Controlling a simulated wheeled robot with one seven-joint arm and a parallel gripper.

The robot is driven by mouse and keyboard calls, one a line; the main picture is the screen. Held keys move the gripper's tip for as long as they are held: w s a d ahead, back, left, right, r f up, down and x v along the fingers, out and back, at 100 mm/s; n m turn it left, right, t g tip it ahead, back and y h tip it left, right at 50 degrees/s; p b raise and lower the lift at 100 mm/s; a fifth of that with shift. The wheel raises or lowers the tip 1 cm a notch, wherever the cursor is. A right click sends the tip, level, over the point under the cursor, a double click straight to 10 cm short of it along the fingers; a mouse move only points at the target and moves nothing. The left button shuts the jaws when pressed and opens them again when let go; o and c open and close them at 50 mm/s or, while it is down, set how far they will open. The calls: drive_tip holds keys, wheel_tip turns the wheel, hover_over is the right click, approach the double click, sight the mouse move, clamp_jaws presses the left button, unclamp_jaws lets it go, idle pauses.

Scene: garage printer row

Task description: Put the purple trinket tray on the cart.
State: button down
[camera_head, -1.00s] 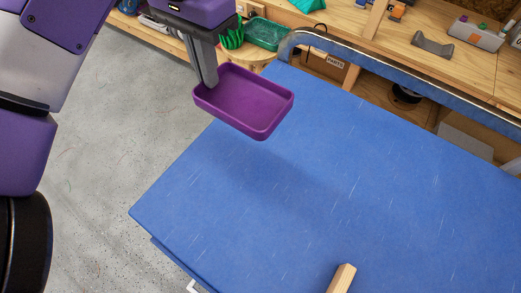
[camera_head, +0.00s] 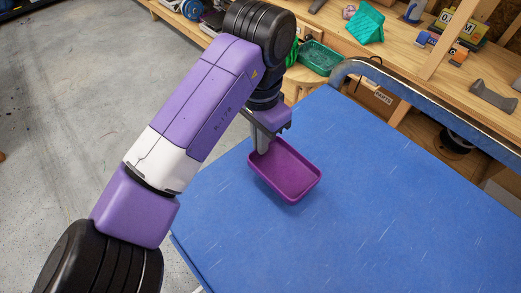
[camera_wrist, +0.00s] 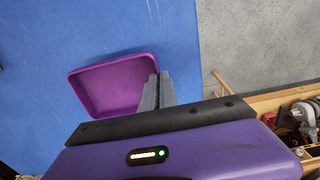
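The purple trinket tray (camera_head: 290,174) is a shallow open rectangular dish, empty inside.
A blue-grey rail (camera_head: 430,100) runs along the cart's far side. Behind it stands a wooden bench with a green tray (camera_head: 320,57) and a grey bracket (camera_head: 493,98). Most of the cart top is clear. Concrete floor (camera_head: 70,120) lies to the left.

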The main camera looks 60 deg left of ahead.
drive_tip(key=shift+f, duration=2.05)
drive_tip(key=shift+f, duration=0.1)
drive_tip(key=c, duration=1.6)
unclamp_jaws()
drive_tip(key=shift+c, duration=0.2)
wheel_tip(320, 180, up, 12)
drive_tip(key=shift+r, duration=0.1)
